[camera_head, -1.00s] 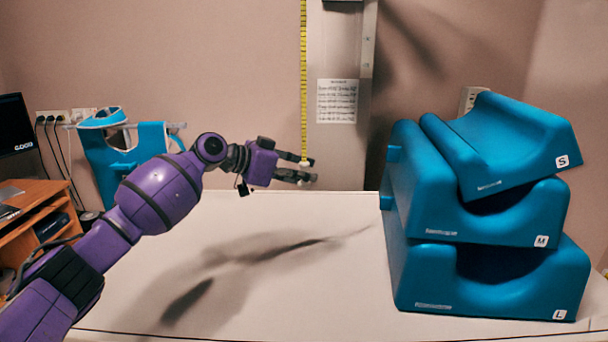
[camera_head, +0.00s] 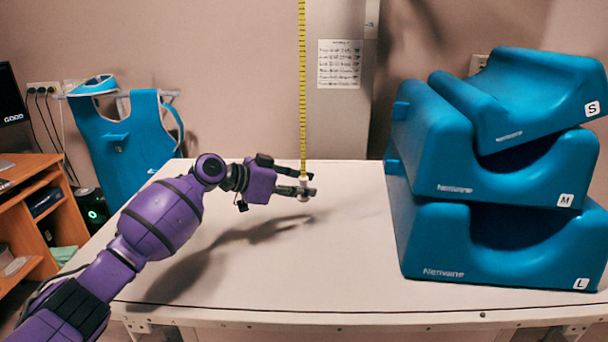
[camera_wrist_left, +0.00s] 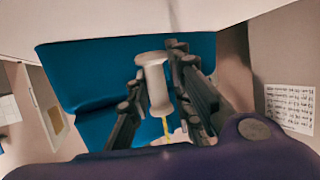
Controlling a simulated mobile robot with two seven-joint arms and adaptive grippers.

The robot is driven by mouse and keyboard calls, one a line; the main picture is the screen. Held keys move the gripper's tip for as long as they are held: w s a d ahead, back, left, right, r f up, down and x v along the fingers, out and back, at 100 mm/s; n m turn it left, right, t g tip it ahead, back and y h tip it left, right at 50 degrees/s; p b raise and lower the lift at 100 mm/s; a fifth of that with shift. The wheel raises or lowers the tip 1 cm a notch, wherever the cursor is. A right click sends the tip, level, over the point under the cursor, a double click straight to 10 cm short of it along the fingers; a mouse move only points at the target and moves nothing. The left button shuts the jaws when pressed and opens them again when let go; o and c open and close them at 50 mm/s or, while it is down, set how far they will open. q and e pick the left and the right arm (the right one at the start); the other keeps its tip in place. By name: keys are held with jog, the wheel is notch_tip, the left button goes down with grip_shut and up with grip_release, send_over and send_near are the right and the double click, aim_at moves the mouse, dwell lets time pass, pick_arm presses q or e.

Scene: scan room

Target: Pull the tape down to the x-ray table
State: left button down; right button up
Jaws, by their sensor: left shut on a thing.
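The yellow tape (camera_head: 302,90) hangs straight down from above, in front of the grey column. Its pale end piece (camera_head: 303,192) is between the fingers of my left gripper (camera_head: 308,184), which is shut on it just above the white x-ray table (camera_head: 350,230). In the left wrist view the spool-shaped end piece (camera_wrist_left: 155,82) sits between the two dark fingers (camera_wrist_left: 160,85), with a bit of yellow tape below it. I cannot tell whether the end piece touches the table. My right gripper is not in view.
Stacked blue cushions marked S, M and L (camera_head: 440,240) fill the table's right side. A blue apron (camera_head: 135,145) hangs behind the table at the left, near a wooden desk (camera_head: 40,200). The table's front left and middle are clear.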

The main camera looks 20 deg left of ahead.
aim_at(302, 202)
pick_arm(q)
jog(key=f, duration=0.1)
jog(key=f+b, duration=0.1)
jog(key=f, duration=0.2)
jog(key=shift+s+d+f+b, duration=0.15)
jog(key=shift+d+f+b, duration=0.1)
jog(key=shift+f+b, duration=0.05)
jog(key=c, duration=1.9)
grip_release()
jog(key=shift+o, duration=1.1)
jog(key=shift+s+r, duration=0.15)
jog(key=shift+r, duration=0.1)
jog(key=shift+a, duration=0.1)
jog(key=shift+a+r, duration=0.1)
jog(key=shift+a, duration=0.05)
jog(key=v, duration=1.1)
jog(key=shift+s+r, duration=0.2)
jog(key=shift+s, duration=0.05)
jog(key=shift+a, duration=0.15)
